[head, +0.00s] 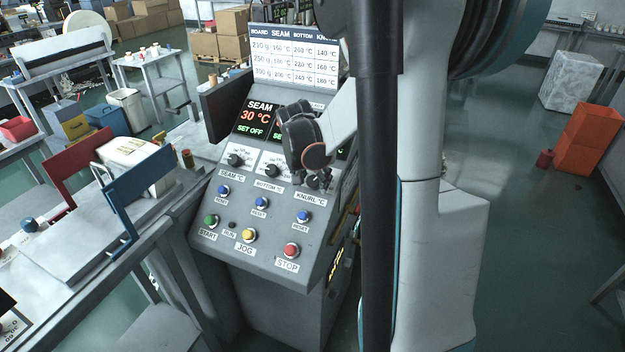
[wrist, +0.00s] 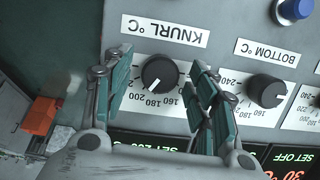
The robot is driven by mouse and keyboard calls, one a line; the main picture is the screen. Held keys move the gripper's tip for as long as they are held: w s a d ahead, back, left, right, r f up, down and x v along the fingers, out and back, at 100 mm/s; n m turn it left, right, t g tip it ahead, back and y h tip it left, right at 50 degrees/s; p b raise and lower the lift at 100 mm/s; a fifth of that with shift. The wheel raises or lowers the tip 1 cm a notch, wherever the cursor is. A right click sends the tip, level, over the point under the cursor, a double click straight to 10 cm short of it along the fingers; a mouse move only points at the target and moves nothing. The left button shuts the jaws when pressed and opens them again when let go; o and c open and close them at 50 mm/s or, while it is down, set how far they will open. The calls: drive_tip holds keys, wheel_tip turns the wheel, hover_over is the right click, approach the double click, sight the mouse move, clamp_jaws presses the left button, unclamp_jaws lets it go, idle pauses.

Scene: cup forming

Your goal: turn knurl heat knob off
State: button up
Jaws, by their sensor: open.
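The knurl knob (wrist: 160,73) is a round black dial with a white pointer line, under the KNURL °C label (wrist: 164,30) in the upside-down wrist view. Its pointer faces down and slightly left, toward the printed numbers. In the head view the knob (head: 313,182) is partly covered by my gripper (head: 308,165). In the wrist view my gripper (wrist: 157,72) is open, with one green-padded finger on each side of the knob and gaps showing between. The knurl display (wrist: 165,151) is lit green with SET text, partly hidden by the gripper.
The seam knob (head: 235,160) is farther left. Blue reset buttons (head: 303,216) and a red stop button (head: 291,250) lie lower on the panel.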

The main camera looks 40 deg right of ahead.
drive_tip(key=c, duration=1.1)
drive_tip(key=shift+o, duration=0.2)
